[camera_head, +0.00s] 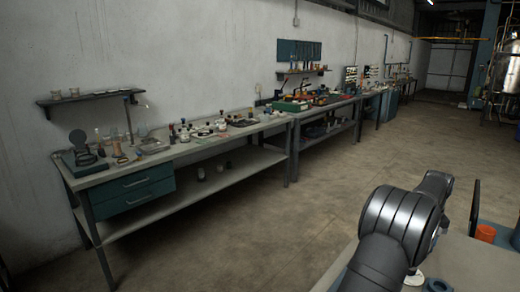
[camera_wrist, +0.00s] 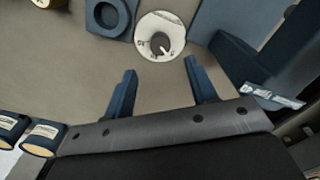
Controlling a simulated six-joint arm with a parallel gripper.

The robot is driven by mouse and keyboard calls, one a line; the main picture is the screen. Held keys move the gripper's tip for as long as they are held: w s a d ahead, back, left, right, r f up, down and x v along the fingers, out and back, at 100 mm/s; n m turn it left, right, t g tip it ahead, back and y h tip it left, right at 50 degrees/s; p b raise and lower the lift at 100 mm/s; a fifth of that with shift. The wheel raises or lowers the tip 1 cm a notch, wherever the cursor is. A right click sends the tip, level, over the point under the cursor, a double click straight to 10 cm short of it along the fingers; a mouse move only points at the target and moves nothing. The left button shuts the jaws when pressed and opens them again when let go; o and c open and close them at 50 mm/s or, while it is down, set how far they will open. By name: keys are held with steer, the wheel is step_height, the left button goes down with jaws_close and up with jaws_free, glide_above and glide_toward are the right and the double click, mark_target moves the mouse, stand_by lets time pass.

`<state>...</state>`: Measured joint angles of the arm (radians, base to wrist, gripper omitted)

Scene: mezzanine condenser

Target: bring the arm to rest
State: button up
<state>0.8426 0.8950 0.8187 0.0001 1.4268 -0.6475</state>
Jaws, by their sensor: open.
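My gripper (camera_wrist: 162,85) shows in the wrist view as two blue fingers spread well apart, with nothing between them. It is open over a grey-beige surface (camera_wrist: 75,75). A white round dial (camera_wrist: 148,28) with a dark pointer lies just beyond the fingertips, apart from them. In the head view my arm rises at the lower right, bent over a pale worktop (camera_head: 460,264). The gripper itself cannot be made out there.
In the wrist view, a blue block with a round recess (camera_wrist: 107,14) is beside the dial. Blue-banded jars (camera_wrist: 43,138) are at the lower left, and a dark blue block (camera_wrist: 243,65) at right. Open floor (camera_head: 270,225) separates the cluttered wall bench (camera_head: 215,146).

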step_height(320, 180, down, 9)
steer(key=shift+r, duration=0.1)
steer(key=m, duration=1.1)
steer(key=shift+a+m, duration=0.1)
steer(key=shift+m, duration=0.2)
steer(key=shift+w+r+m, duration=0.1)
steer(key=shift+m, duration=0.2)
steer(key=shift+r, duration=1)
